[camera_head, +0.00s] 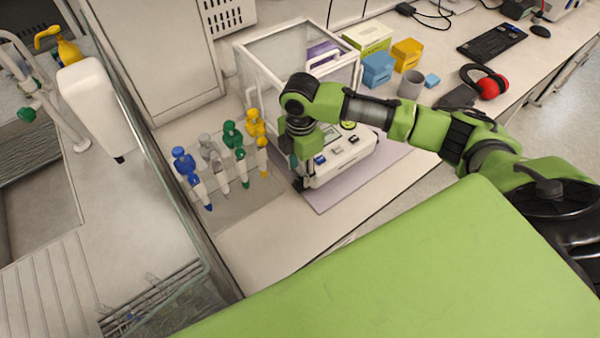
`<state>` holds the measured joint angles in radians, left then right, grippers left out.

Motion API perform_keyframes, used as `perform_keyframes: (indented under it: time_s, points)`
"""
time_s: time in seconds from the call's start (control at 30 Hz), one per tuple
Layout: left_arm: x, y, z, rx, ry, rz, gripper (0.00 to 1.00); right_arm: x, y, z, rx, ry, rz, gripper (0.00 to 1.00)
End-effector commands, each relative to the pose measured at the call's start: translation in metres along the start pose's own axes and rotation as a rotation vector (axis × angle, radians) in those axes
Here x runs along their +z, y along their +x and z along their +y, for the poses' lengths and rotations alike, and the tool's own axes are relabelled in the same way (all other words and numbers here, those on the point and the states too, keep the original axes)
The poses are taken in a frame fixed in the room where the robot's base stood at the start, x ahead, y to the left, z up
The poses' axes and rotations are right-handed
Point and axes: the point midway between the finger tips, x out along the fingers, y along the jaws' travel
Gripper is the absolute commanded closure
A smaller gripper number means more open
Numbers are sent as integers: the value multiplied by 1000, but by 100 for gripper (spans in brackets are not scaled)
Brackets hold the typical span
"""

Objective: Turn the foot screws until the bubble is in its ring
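The balance (343,165) is a white instrument with a glass draft shield (262,50), standing on a mauve mat (372,180). A small round yellow-green vial with a dark rim (348,125), apparently the bubble level, shows on its top behind the front panel. It is too small to tell where the bubble lies. My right gripper (298,183) points down at the balance's front left corner, low by the mat. Its fingers are small and dark, so their opening and any contact with a foot screw cannot be told. The foot screws are not clearly visible. My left gripper is out of view.
A rack of coloured pipettes (240,203) stands close left of my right gripper. A glass partition and a sink lie further left.

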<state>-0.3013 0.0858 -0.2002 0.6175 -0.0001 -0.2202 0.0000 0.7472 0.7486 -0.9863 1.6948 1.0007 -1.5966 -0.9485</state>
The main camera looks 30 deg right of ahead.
Motion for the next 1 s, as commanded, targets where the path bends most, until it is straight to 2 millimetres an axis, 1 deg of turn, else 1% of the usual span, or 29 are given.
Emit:
perform_keyframes:
  time_s: [0.1,0.23,0.37,0.6,0.67,0.7,0.73,0.77,0.9,1.0]
  points:
    - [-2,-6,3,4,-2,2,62,-1,17,-1,-2,0,1,62]
    - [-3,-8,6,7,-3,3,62,-1,30,-1,-2,0,1,62]
    - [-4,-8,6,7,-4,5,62,0,35,0,0,-2,0,62]
    - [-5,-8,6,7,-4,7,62,0,36,0,0,-2,0,62]
    - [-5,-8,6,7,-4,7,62,-1,36,0,0,-2,1,77]
    - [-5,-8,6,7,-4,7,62,-1,36,0,0,-2,1,88]
    - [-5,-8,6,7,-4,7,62,-1,36,0,0,-2,1,96]
    - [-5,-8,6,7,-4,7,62,-1,36,0,0,-2,1,100]
    - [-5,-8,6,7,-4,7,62,-1,35,0,0,-5,1,100]
    - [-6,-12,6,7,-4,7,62,-1,34,0,-1,-47,1,100]
